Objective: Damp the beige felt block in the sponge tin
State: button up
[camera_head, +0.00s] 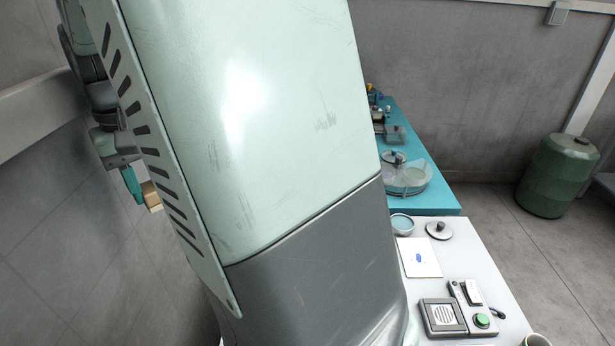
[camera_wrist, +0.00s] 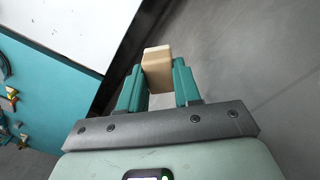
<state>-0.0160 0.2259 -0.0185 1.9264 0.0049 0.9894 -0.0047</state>
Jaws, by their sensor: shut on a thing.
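My gripper (camera_wrist: 160,88) is shut on the beige felt block (camera_wrist: 157,66), which juts out between the teal fingers in the wrist view. In the head view the gripper (camera_head: 138,188) is at the left, partly hidden by my own arm, with the block (camera_head: 151,195) showing at the fingertips. It is held in the air, away from the tables.
The white table (camera_head: 460,265) carries a white card (camera_head: 420,257), a grey box with a grille (camera_head: 443,317) and a green button (camera_head: 482,320). A teal table (camera_head: 435,201) behind holds a clear round container (camera_head: 406,180). A green drum (camera_head: 555,176) stands right. My arm hides the middle.

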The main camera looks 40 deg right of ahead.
jog(key=w+d+f+m, duration=0.1)
jog(key=d+f+m, duration=0.2)
jog(key=d, duration=0.7)
jog(key=w+d+f+m, duration=0.1)
jog(key=d+f+m, duration=0.2)
jog(key=d, duration=0.7)
jog(key=w+d+f+m, duration=0.2)
jog(key=d+f+m, duration=0.1)
jog(key=d, duration=0.7)
jog(key=s+d+f+m, duration=0.3)
jog(key=s+d+f, duration=0.2)
jog(key=s+d, duration=0.3)
jog(key=s+d+f+m, duration=0.3)
jog(key=s+d+f, duration=0.3)
jog(key=d, duration=0.5)
jog(key=s+d+f+m, duration=0.3)
jog(key=s+d+f, duration=0.1)
jog(key=s+d, duration=0.45)
jog(key=shift+w+d+f, duration=0.1)
jog(key=shift+d+f, duration=0.15)
jog(key=shift+f, duration=1.3)
jog(key=shift+d+f, duration=0.2)
jog(key=shift+f, duration=1.3)
jog(key=shift+f, duration=0.6)
notch_tip(320, 180, up, 7)
